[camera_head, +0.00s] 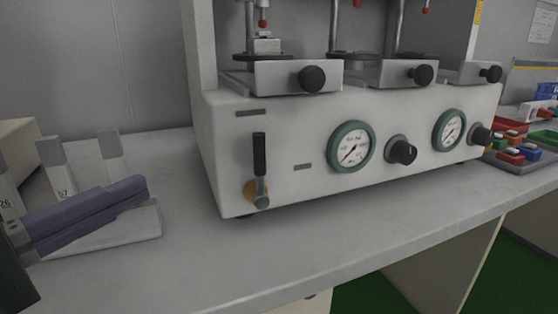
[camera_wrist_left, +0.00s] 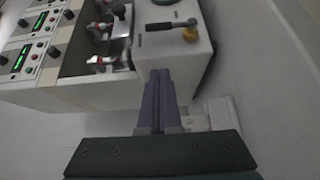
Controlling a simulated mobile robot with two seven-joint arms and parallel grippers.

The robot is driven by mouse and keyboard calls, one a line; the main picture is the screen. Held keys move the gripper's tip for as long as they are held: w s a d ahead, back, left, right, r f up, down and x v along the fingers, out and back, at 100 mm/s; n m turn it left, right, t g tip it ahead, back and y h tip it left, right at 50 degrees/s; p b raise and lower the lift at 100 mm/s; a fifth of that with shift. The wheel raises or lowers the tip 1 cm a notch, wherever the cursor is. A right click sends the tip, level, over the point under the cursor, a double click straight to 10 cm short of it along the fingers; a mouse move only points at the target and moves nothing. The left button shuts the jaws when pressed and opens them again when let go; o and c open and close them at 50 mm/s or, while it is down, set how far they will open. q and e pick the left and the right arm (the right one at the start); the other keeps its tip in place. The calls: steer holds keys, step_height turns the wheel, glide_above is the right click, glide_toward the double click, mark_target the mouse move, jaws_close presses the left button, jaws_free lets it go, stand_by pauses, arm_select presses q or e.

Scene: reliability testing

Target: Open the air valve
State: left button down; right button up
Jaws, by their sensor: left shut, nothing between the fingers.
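The air valve (camera_head: 259,165) is on the lower left of the white test machine's front panel. Its black lever points straight up from a brass and grey-green fitting at the bottom. In the left wrist view the valve (camera_wrist_left: 168,26) lies near the top, with the brass fitting at its right end. My left gripper (camera_head: 142,186) has purple fingers and is left of the machine, above the bench and apart from the valve. In the left wrist view its fingers (camera_wrist_left: 160,76) are together and empty, pointing toward the panel. My right gripper is not in view.
Two round gauges (camera_head: 351,147) (camera_head: 449,130) and black knobs (camera_head: 402,151) are on the panel right of the valve. Light stands with numbered labels (camera_head: 62,180) are behind my left gripper. The bench (camera_head: 300,252) is clear in front of the machine. Coloured blocks (camera_head: 512,155) lie at far right.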

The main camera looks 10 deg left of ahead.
mark_target(260, 170)
arm_select(q)
steer(key=w+d+b, duration=0.1)
steer(key=w+d, duration=0.6)
steer(key=w, duration=0.2)
steer(key=shift+w+b, duration=0.25)
steer(key=shift+b, duration=0.15)
